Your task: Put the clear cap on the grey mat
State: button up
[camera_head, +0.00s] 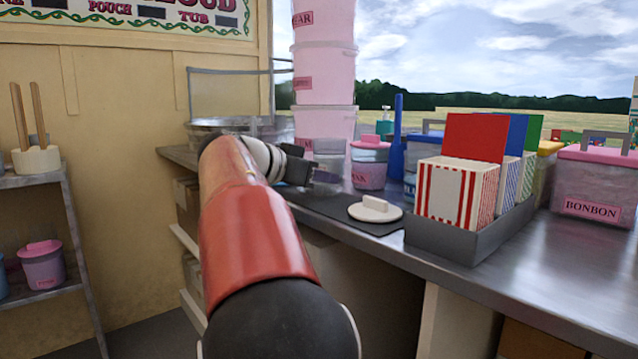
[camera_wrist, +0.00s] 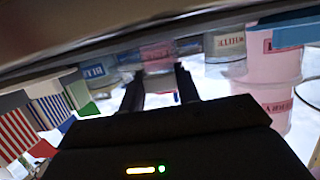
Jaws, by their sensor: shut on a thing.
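My gripper (camera_head: 312,174) is over the back part of the counter, near the far end of the grey mat (camera_head: 336,208). A white lid with a knob (camera_head: 375,209) lies on the mat's near right part.
A pink-lidded tub (camera_head: 369,172) and a stack of pink tubs (camera_head: 324,75) stand behind the gripper. A blue upright tool (camera_head: 397,135) is beside them. A grey tray (camera_head: 470,238) of striped boxes (camera_head: 455,192) and the BONBON tub (camera_head: 592,187) stand at the right.

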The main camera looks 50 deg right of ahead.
jog(key=shift+f, duration=0.25)
jog(key=o, duration=1)
jog(key=shift+c, duration=0.2)
jog(key=shift+r, duration=0.15)
jog(key=v, duration=1.2)
